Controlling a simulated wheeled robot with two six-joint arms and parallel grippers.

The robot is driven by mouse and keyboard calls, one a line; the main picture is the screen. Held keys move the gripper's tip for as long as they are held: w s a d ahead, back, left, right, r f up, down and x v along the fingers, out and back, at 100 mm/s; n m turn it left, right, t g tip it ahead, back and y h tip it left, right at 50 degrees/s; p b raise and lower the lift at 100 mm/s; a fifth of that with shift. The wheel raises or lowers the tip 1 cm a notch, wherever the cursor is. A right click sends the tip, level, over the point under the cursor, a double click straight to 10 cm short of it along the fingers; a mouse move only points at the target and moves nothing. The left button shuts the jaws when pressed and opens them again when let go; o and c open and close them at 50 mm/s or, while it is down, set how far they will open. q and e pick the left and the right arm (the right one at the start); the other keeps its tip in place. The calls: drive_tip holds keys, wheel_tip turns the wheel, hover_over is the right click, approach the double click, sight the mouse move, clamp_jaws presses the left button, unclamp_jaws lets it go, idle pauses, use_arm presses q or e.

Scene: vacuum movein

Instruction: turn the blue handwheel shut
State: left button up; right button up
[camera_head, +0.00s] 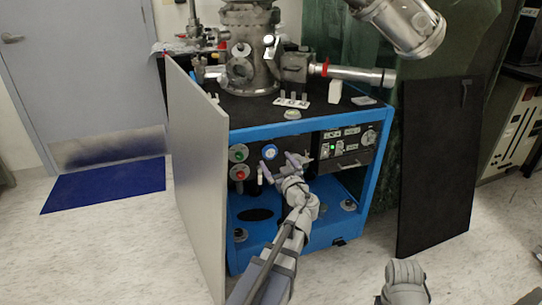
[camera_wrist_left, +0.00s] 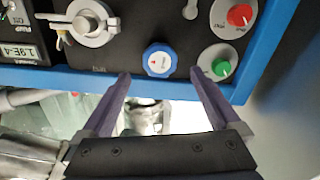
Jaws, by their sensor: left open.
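The blue handwheel (camera_head: 269,153) with a white centre is on the front panel of the blue-framed vacuum cart. My left gripper (camera_head: 277,161) is in front of the panel, just below and right of the handwheel. In the left wrist view the handwheel (camera_wrist_left: 159,61) lies ahead of the gap between the two fingertips of my left gripper (camera_wrist_left: 160,74). The fingers are open and empty, one to each side of the wheel's line. I cannot tell that they touch it. My right gripper is not in view; only a part of my right arm shows at the bottom.
A green knob (camera_wrist_left: 221,67) and a red knob (camera_wrist_left: 239,15) sit beside the handwheel, and a metal valve fitting (camera_wrist_left: 90,24) on its other side. A grey side panel (camera_head: 199,170) stands open at the left. A dark panel (camera_head: 437,165) leans at the right.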

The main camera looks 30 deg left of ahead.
sight(270, 153)
use_arm(q)
drive_tip(key=x, duration=0.5)
drive_tip(key=shift+w+a, duration=0.25)
drive_tip(key=c, duration=1.4)
drive_tip(key=shift+m, duration=0.3)
